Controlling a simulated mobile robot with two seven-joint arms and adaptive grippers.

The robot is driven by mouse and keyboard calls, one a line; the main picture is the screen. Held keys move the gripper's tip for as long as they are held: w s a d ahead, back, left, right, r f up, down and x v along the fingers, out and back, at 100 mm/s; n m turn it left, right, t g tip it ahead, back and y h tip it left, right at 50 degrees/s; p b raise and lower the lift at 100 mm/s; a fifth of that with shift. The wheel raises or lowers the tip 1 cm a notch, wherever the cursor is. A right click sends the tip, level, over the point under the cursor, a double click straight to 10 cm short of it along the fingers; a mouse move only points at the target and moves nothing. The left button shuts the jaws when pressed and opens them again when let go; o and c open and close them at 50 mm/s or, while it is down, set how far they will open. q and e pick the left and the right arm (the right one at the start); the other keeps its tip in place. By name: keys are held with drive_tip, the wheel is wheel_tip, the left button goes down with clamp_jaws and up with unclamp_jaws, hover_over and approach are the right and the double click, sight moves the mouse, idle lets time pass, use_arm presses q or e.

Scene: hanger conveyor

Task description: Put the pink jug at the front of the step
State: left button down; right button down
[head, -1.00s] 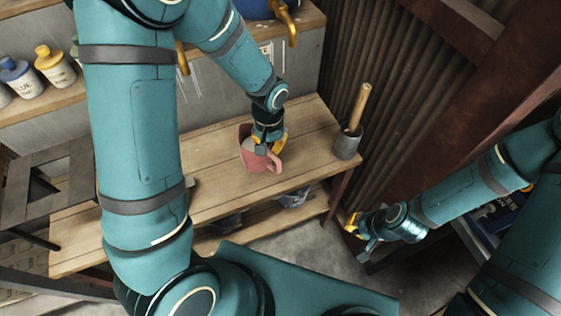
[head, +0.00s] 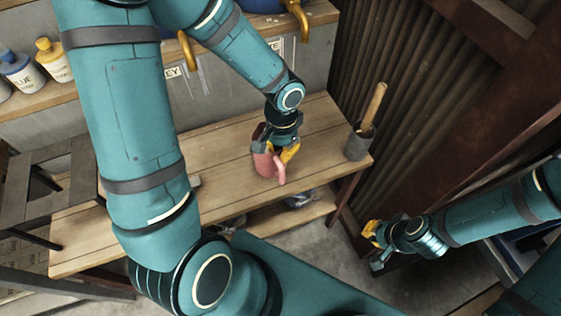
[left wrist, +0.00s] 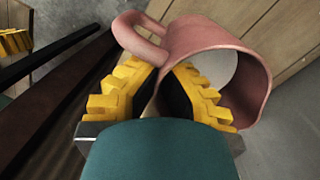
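The pink jug (head: 265,165) is over the right part of the wooden step (head: 225,185) in the head view. My left gripper (head: 287,150) is at its upper right side, with the handle pointing to the lower right. In the left wrist view the jug (left wrist: 200,33) shows its open mouth, tilted in that picture. My left gripper's fingers (left wrist: 170,88) are shut on its wall near the handle, one finger inside. I cannot tell whether the jug's base touches the boards. My right gripper (head: 373,245) hangs off to the right, holding nothing visible; its opening is unclear.
A grey pot with a wooden handle (head: 361,143) stands at the step's right end. A dark stool-like frame (head: 45,185) is at the left. Paint bottles (head: 55,62) stand on the back shelf. The step's front middle boards are clear.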

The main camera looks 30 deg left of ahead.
use_arm(q)
drive_tip(key=shift+f+b, duration=0.7)
drive_tip(key=shift+f, duration=1.4)
drive_tip(key=shift+r, duration=0.1)
drive_tip(key=c, duration=1.6)
unclamp_jaws()
drive_tip(key=o, duration=0.5)
drive_tip(key=shift+c, duration=0.2)
